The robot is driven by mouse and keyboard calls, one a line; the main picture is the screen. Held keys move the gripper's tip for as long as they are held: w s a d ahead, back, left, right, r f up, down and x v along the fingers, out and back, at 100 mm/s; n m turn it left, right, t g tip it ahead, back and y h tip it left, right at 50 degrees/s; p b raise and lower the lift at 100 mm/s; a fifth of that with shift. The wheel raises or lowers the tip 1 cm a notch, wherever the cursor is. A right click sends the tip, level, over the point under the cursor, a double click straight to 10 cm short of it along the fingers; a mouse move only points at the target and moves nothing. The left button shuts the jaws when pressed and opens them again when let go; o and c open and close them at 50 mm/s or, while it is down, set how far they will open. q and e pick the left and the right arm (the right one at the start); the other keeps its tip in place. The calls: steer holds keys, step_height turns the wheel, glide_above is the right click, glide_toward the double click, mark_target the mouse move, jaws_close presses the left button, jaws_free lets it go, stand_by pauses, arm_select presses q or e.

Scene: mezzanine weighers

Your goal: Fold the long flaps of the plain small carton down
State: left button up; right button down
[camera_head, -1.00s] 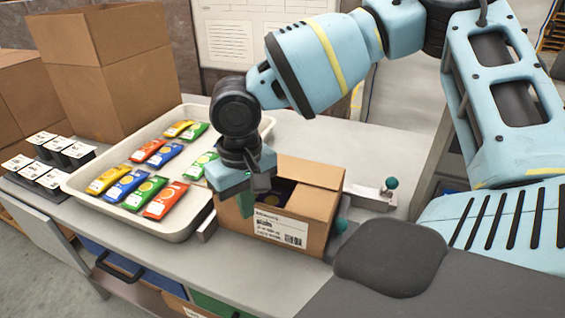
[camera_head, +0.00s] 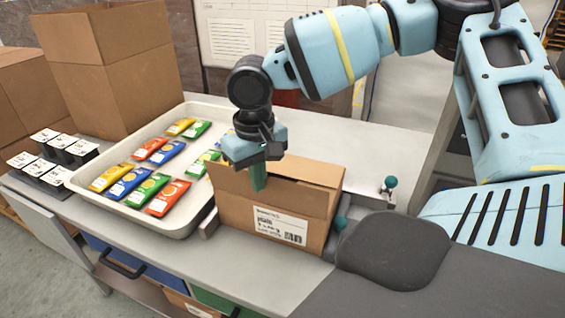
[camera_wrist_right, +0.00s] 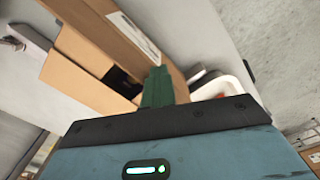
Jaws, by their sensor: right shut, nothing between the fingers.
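The plain small carton (camera_head: 318,232) stands on the table in front of me, its labelled side toward me. The far long flap (camera_head: 312,172) is also up, leaning. My right gripper (camera_head: 259,182) is shut and empty, pointing down at the near flap's upper edge; I cannot tell whether it touches. In the right wrist view, its green fingers (camera_wrist_right: 157,88) are together beside the carton (camera_wrist_right: 85,50), with a dark gap of the opening showing. My left gripper is not in view.
A white tray (camera_head: 190,222) of colourful packets stands close to the carton's left. Black-and-white small boxes (camera_head: 50,155) and a tall open carton (camera_head: 125,85) lie farther left. A metal fixture with a green knob (camera_head: 390,183) is at the right. The table behind the carton is clear.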

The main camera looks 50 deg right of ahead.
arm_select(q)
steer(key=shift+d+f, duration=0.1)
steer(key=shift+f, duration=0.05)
arm_select(e)
steer(key=d, duration=0.2)
steer(key=w+d, duration=0.1)
steer(key=shift+w+d, duration=0.15)
steer(key=shift+d, duration=0.2)
steer(key=shift+a, duration=0.1)
steer(key=shift+w, duration=0.1)
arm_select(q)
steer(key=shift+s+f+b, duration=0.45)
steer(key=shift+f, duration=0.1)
arm_select(e)
steer(key=d, duration=0.1)
steer(key=w+d, duration=0.1)
steer(key=d, duration=0.1)
steer(key=shift+w+f, duration=0.15)
steer(key=shift+f, duration=0.15)
